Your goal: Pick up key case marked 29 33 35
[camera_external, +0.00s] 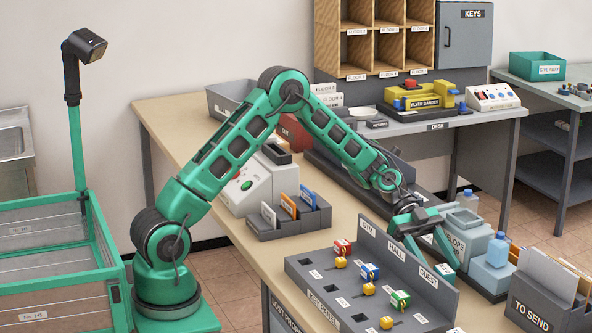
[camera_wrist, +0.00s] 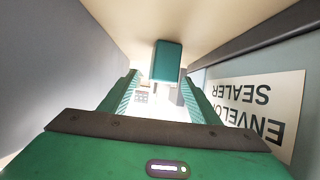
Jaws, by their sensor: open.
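In the wrist view a small teal block (camera_wrist: 167,60) sits on the beige surface just past my fingertips. It may be the key case, but no numbers can be read on it. My gripper (camera_wrist: 160,84) is open, with one finger on each side of the picture and the block ahead of the gap; I see no contact. In the external view my gripper (camera_external: 428,250) is low behind the upright back board of the key panel (camera_external: 342,291), beside the envelope sealer (camera_external: 446,238). The board partly hides the fingers.
The sealer's labelled wall (camera_wrist: 250,105) is close on the right in the wrist view, and a grey wall (camera_wrist: 45,75) is on the left. Red, blue and green pieces (camera_external: 369,272) stand on the panel. A "TO SEND" box (camera_external: 535,303) is at the right.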

